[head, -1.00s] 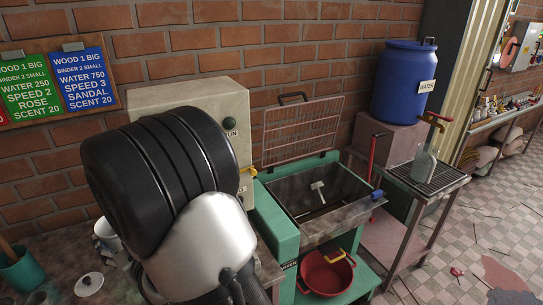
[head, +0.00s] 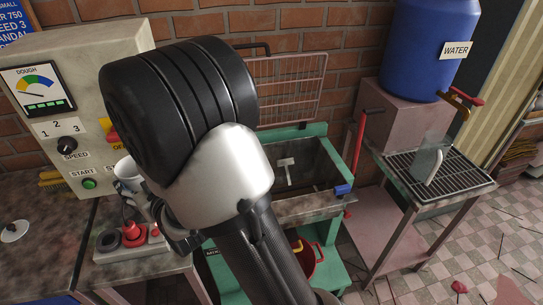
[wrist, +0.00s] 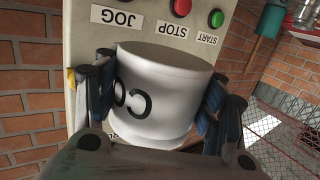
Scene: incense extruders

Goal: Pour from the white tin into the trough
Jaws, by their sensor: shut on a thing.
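The white tin (head: 128,173) is in my gripper (head: 138,200), left of my arm in the head view and above the bench. In the wrist view the white tin (wrist: 165,90) sits between the two fingers of my gripper (wrist: 150,105), which are shut on its sides. Part of its dark lettering shows; its contents are hidden. The metal trough (head: 310,207) is right of my arm in the green machine, with a pale T-shaped piece inside. My arm hides the trough's left part. The tin is apart from the trough, to its left.
A control box (head: 90,90) with a dial and buttons stands behind the tin. A wire guard (head: 290,85) stands raised behind the trough. A red-button panel (head: 130,240) and a white lid (head: 14,231) are on the bench. A blue water barrel (head: 430,45) is at right.

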